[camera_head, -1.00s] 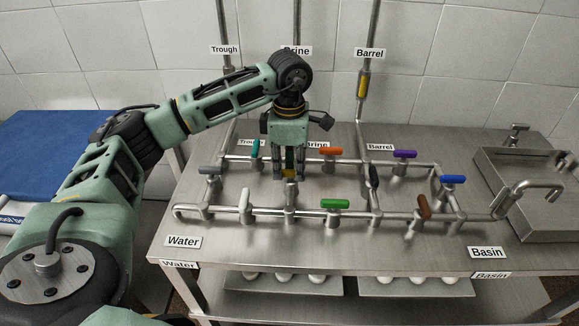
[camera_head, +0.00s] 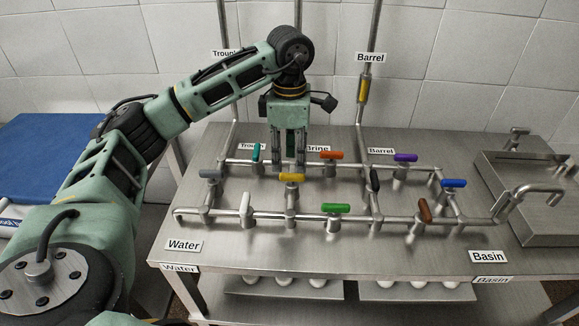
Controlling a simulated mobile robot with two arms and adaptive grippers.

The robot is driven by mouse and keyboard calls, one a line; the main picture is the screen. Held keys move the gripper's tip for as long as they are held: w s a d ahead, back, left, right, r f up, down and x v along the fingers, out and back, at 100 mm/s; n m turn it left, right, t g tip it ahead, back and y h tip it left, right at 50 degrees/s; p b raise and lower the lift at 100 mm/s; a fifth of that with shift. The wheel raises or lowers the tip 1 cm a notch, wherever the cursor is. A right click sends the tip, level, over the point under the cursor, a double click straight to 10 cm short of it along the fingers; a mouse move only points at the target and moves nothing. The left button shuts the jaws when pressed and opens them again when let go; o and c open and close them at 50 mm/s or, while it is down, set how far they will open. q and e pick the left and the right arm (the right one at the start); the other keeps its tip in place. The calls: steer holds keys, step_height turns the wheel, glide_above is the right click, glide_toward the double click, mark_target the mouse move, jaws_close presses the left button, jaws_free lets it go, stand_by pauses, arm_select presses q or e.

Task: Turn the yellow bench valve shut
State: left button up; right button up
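The yellow bench valve (camera_head: 291,177) stands on the pipework in the middle-left of the bench. Its handle lies left to right in the picture, across the short pipe that runs from the rear pipe to the front pipe. My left gripper (camera_head: 288,166) points down just above and behind the yellow handle in the picture. Its two fingers are apart with a gap between them, and nothing shows in them. The handle is in clear view and looks free of the fingers. My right gripper is not in view.
Other valves stand close by: teal (camera_head: 256,152), orange (camera_head: 331,155), grey (camera_head: 210,173), white (camera_head: 245,208) and green (camera_head: 335,208). Purple (camera_head: 405,157), black (camera_head: 375,178), brown (camera_head: 425,210) and blue (camera_head: 454,183) are farther right. A metal basin (camera_head: 520,200) is at the right.

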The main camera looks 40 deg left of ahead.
mark_target(290, 173)
arm_select(q)
step_height(290, 173, up, 7)
stand_by(0.3)
steer(key=shift+r, duration=0.1)
stand_by(0.4)
